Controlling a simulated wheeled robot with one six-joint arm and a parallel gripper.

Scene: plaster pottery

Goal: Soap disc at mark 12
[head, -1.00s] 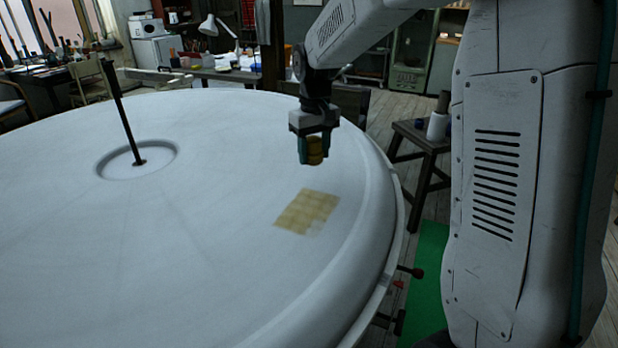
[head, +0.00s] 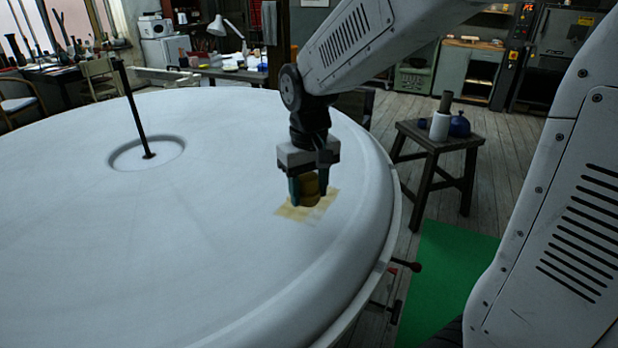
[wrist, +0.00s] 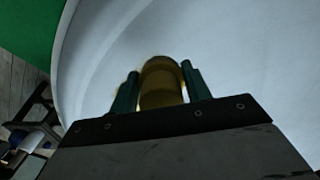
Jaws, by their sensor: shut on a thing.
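My gripper (head: 309,194) is shut on an amber, rounded piece that I take for the soap disc (head: 310,187). The wrist view also shows the soap disc (wrist: 161,84) between the two teal fingers. It hangs over a pale yellow, squared patch (head: 291,213) on the large white plaster wheel (head: 190,240). My gripper and the disc hide the patch's far part. I cannot tell whether the disc touches the surface. No number marks are legible.
A dark rod (head: 132,110) stands in a round recess at the wheel's middle. A wooden stool (head: 425,160) with a white cylinder and a blue pot stands beyond the right rim. A green mat (head: 450,270) lies on the floor. The wheel's top is otherwise clear.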

